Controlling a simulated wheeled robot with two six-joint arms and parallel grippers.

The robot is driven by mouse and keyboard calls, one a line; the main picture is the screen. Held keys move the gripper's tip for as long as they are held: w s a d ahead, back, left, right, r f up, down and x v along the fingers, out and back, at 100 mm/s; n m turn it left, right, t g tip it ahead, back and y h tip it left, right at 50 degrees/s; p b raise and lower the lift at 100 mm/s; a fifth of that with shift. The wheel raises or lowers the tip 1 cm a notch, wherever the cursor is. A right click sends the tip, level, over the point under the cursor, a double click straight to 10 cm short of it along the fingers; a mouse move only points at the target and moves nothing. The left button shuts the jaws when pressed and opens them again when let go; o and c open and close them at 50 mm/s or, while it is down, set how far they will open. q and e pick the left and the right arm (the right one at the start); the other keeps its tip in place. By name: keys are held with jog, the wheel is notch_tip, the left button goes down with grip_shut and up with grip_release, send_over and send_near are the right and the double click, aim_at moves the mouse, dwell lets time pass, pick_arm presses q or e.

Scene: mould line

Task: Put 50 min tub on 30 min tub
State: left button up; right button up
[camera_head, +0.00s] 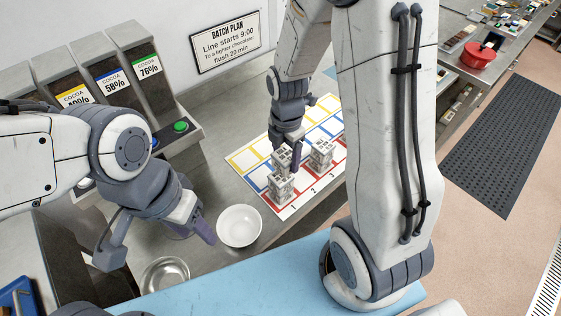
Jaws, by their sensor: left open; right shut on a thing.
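My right gripper (285,146) is shut on a grey patterned block-like thing (281,159), which could be one of the tubs. It is right above or on a similar grey one (281,188) in the red row at number 1; I cannot tell whether the two touch. No minute labels are readable, so I cannot tell which is the 50 min or 30 min tub. My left gripper (157,248) is open and empty, left of the white bowl.
A white bowl (239,227) and a metal bowl (165,274) stand on the steel counter. Cocoa dispensers (110,72) with a green button (181,126) are at the back left. A red pot (481,54) is far right. My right arm hides the mat's right part.

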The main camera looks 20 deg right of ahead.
aim_at(281, 167)
jog(key=shift+w+a+f, duration=0.35)
jog(key=shift+a+f, duration=0.05)
jog(key=shift+a, duration=0.15)
notch_tip(281, 167, down, 4)
jog(key=shift+r+p, duration=0.15)
jog(key=shift+p, duration=0.6)
jog(key=shift+f, duration=0.2)
